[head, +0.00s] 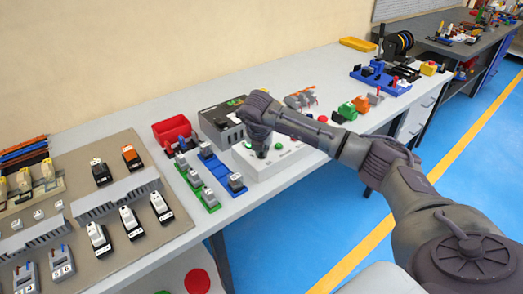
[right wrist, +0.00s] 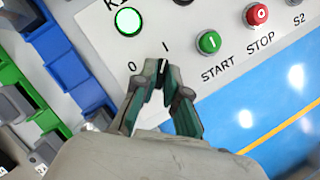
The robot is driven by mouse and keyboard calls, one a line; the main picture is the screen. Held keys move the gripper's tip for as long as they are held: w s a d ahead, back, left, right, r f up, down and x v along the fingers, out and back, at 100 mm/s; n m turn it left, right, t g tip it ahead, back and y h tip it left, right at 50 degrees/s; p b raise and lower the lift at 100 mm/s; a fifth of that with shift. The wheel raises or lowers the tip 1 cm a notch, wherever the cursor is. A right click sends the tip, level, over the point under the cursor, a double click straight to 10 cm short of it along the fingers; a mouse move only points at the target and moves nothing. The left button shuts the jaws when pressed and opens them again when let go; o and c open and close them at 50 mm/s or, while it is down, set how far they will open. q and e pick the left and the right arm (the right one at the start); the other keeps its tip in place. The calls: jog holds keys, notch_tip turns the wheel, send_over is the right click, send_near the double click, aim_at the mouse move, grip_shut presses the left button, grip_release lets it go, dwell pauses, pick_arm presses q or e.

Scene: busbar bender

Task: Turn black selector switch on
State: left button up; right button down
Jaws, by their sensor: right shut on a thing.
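The white control box (head: 290,157) stands on the bench in the head view, below my right gripper (head: 259,145). In the right wrist view its panel (right wrist: 225,75) shows the marks 0 and I beside the black selector switch (right wrist: 163,66). My right gripper (right wrist: 162,82) is shut on this switch, and its fingers hide most of the knob. A short white line shows between the fingertips, roughly toward the I; its exact angle is hard to tell. My left gripper is in neither view.
A lit green lamp (right wrist: 128,20), a green START button (right wrist: 208,42) and a red STOP button (right wrist: 257,14) are close to the switch. The blue floor in front is clear.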

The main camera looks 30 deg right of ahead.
jog(key=shift+r, duration=0.15)
jog(key=c, duration=1.2)
grip_release()
jog(key=v, duration=1.1)
jog(key=shift+s+a+r, duration=0.1)
jog(key=shift+s+r, duration=0.05)
jog(key=shift+r, duration=0.2)
